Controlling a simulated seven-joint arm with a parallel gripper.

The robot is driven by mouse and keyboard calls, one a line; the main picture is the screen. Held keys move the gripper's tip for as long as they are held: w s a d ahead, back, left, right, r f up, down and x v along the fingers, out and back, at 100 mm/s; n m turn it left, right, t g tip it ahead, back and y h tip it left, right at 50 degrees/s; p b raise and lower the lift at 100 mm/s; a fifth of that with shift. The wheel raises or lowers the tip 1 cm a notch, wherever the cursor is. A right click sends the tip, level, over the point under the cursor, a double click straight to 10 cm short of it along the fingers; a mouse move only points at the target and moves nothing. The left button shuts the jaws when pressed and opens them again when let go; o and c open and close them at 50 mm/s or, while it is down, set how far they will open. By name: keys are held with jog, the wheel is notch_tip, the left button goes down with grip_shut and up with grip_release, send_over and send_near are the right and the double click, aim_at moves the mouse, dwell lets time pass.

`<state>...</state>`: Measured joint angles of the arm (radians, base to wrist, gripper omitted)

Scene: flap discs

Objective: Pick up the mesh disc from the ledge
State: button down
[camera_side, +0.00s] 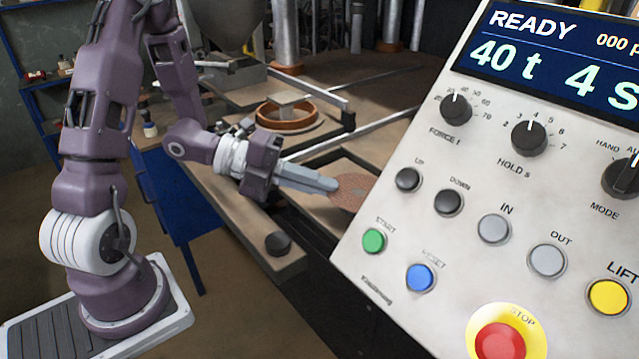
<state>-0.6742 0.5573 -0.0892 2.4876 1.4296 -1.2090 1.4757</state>
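The mesh disc (353,193) is a thin, round, reddish-brown piece with a fine speckled surface. It appears to lie flat on the brown ledge (322,209), left of the control panel. My gripper (334,186) reaches in from the left, with its long blue-grey fingers pointing right. The fingertips overlap the disc's left edge in this view. The fingers look close together, but I cannot tell whether the disc is between them or just below or behind them. The panel stands close to the disc's right side.
A large control panel (450,255) with knobs and buttons fills the right foreground. A copper-coloured ring (287,118) sits on the bench behind my gripper. A black knob (278,243) is on the near beam. A blue cabinet (170,195) stands behind my arm.

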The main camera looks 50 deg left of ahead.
notch_tip(320, 180, up, 6)
jog(key=shift+r, duration=0.25)
dwell(0.9)
